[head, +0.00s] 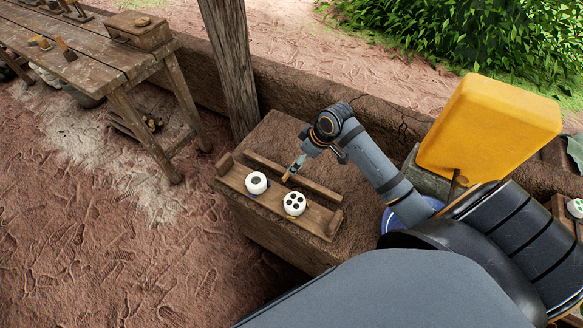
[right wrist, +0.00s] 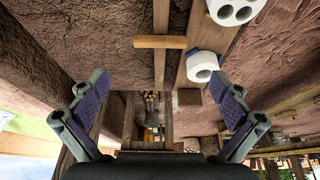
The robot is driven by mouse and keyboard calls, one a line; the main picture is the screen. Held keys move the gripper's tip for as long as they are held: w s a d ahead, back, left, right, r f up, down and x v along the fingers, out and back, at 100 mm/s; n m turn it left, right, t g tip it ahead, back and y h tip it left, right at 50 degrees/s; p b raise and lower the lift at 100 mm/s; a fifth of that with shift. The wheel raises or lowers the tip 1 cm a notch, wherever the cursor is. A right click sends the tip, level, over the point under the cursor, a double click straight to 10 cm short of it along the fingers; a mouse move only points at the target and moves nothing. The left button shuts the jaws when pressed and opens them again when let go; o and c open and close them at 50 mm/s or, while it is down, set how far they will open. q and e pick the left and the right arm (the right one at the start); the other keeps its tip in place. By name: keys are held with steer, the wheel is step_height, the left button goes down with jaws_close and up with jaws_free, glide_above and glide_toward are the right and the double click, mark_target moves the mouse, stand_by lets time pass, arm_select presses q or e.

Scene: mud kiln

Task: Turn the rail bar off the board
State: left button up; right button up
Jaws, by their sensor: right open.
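The wooden board (head: 270,199) lies on a mud block with a raised piece at each end. The rail bar (head: 319,190) is a long wooden strip along its far side; it also shows upright in the right wrist view (right wrist: 161,72). A short light wooden peg (right wrist: 160,42) crosses the bar and points toward the board. Two white round pieces with dark holes sit on the board: one with one hole (head: 256,183), one with several (head: 294,203). My right gripper (head: 297,166) is open above the bar near the peg, its fingers wide apart in the wrist view. My left gripper is out of view.
A yellow container (head: 490,128) stands right of the mud block (head: 280,135), behind my right arm. A wooden post (head: 232,70) rises behind the block. A workbench (head: 85,55) with tools stands at the far left. The ground at left front is clear.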

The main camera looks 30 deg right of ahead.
steer(key=b+x, duration=0.1)
steer(key=x, duration=0.7)
steer(key=shift+a+f, duration=0.1)
steer(key=shift+f, duration=0.05)
steer(key=shift+w+f, duration=0.15)
steer(key=shift+f, duration=0.25)
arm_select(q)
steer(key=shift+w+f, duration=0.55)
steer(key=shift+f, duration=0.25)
arm_select(e)
steer(key=shift+c, duration=0.4)
steer(key=c, duration=0.9)
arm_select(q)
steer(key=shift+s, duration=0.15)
